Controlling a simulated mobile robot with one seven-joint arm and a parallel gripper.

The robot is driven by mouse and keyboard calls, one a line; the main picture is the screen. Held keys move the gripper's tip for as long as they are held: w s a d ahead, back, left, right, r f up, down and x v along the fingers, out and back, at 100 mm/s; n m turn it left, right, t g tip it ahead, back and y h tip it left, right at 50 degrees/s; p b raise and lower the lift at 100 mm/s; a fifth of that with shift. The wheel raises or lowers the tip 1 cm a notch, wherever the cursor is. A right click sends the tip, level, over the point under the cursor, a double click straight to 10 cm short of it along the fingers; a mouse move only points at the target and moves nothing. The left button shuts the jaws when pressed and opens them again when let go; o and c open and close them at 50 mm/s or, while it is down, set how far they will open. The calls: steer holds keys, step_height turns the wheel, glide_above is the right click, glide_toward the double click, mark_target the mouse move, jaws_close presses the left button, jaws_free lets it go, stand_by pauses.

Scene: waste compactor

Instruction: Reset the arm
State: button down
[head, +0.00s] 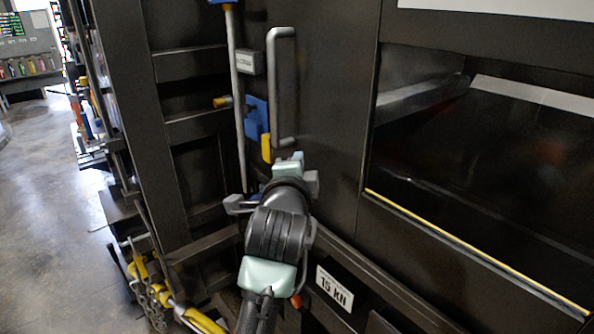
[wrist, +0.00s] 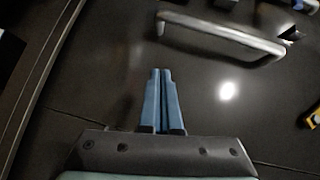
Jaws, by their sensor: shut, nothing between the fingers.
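My gripper (wrist: 160,72) is in the middle of the wrist view, with its two blue fingers pressed together and nothing between them. It faces a dark, flat metal panel (wrist: 110,70). In the head view my arm reaches forward from the bottom centre, and the arm itself hides most of the gripper. A grey bar handle (head: 281,90) stands upright on the dark machine front, just above the arm's end. The same handle (wrist: 225,35) crosses the top of the wrist view, apart from the fingertips.
A window with a yellow lower edge (head: 470,255) fills the right of the machine. A "15 KN" label (head: 334,288) sits low, right of my arm. A blue latch with a yellow end (head: 257,120) is left of the handle. Open floor (head: 45,200) lies at far left.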

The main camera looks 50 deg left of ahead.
steer(key=shift+s+d+f, duration=0.1)
steer(key=shift+s+d, duration=0.1)
steer(key=shift+s, duration=0.25)
steer(key=shift+d, duration=0.15)
steer(key=w+d+r+n+t+h, duration=0.2)
steer(key=d+r+t, duration=0.3)
steer(key=d+r, duration=0.55)
steer(key=w+d+r+n+t+h, duration=0.15)
steer(key=d+r+t, duration=0.4)
steer(key=d, duration=0.85)
steer(key=s+d+r+n+t+h, duration=0.4)
steer(key=s+d+r+h, duration=0.3)
steer(key=s+d+r, duration=0.5)
steer(key=d+r+t, duration=0.1)
steer(key=d, duration=0.3)
steer(key=shift+r+h, duration=0.35)
steer(key=shift+n, duration=0.25)
